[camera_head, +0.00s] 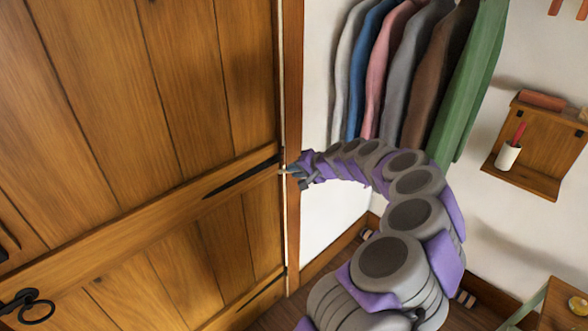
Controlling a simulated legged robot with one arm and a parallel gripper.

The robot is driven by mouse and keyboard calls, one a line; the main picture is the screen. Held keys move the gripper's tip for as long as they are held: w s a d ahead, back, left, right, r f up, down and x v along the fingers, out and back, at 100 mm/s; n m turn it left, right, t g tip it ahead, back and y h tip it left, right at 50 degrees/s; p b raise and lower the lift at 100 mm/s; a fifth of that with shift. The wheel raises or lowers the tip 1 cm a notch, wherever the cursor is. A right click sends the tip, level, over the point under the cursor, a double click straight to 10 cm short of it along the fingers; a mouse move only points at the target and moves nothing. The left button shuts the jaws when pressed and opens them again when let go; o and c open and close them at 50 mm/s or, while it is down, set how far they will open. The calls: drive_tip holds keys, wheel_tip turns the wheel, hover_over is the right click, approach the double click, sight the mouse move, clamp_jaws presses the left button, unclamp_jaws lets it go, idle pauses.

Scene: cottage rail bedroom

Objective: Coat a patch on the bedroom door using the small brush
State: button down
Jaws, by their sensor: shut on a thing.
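The bedroom door (110,90) is brown wooden planks with cross rails and fills the left of the view. My gripper (292,171) is at the far end of my arm, beside the door's right edge and frame, near the tip of a black hinge strap. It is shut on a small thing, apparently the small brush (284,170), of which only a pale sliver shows. The brush's shape is too small to make out. I cannot tell whether it touches the door. No distinct coated patch shows on the visible planks.
Coats (370,70) hang on the wall right of the door frame (293,60). A wooden wall shelf (545,160) holds a white cup (508,156) with a red-handled item. A black ring handle (38,308) is at lower left. A small table (562,305) stands at lower right.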

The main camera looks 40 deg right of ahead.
drive_tip(key=shift+s, duration=0.15)
drive_tip(key=s, duration=0.2)
drive_tip(key=shift+s+d, duration=0.15)
drive_tip(key=shift+s, duration=0.2)
